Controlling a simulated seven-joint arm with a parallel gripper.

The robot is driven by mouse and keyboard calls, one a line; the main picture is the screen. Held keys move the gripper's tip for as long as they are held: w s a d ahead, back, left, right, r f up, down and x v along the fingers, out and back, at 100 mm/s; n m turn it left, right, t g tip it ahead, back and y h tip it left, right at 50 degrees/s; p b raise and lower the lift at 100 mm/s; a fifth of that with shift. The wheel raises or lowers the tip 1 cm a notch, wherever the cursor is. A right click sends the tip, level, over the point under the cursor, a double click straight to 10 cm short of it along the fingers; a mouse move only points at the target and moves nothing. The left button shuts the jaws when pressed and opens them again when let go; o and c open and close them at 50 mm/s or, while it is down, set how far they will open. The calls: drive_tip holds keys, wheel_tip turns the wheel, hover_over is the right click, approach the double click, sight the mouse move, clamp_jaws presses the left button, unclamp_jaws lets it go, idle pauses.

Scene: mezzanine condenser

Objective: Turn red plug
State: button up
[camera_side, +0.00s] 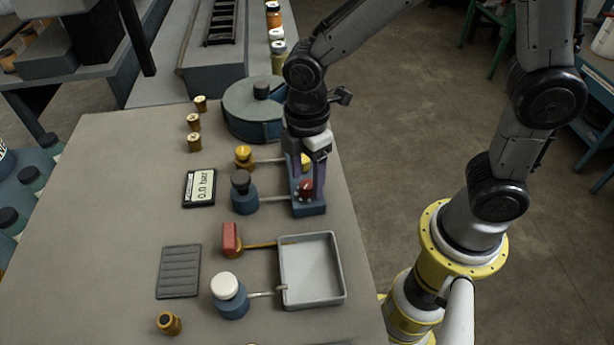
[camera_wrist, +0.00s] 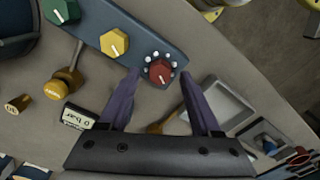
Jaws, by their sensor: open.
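A red knob (camera_side: 306,189) with a pale pointer mark sits on the near end of the blue panel (camera_side: 312,209). In the wrist view the red knob (camera_wrist: 160,71) has pale dots around part of it. My gripper (camera_wrist: 159,78) points down at it with its two purple fingers apart, one on each side of the knob in the picture. Contact cannot be made out. In the side view my gripper (camera_side: 306,176) hangs over the panel and partly hides it. A separate red block-shaped handle (camera_side: 230,238) stands on a brass fitting nearer the camera.
A yellow knob (camera_wrist: 114,44) and a green knob (camera_wrist: 61,11) share the panel. A grey tray (camera_side: 312,270), a white-capped blue valve (camera_side: 227,293), a dark-capped valve (camera_side: 243,192) and a small display (camera_side: 199,188) stand around. The tabletop's left side is largely clear.

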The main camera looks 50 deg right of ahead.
drive_tip(key=shift+f, duration=0.45)
clamp_jaws()
drive_tip(key=shift+m, duration=0.4)
drive_tip(key=m, duration=1)
drive_tip(key=shift+r+m, duration=0.1)
drive_tip(key=shift+m, duration=0.3)
idle(0.4)
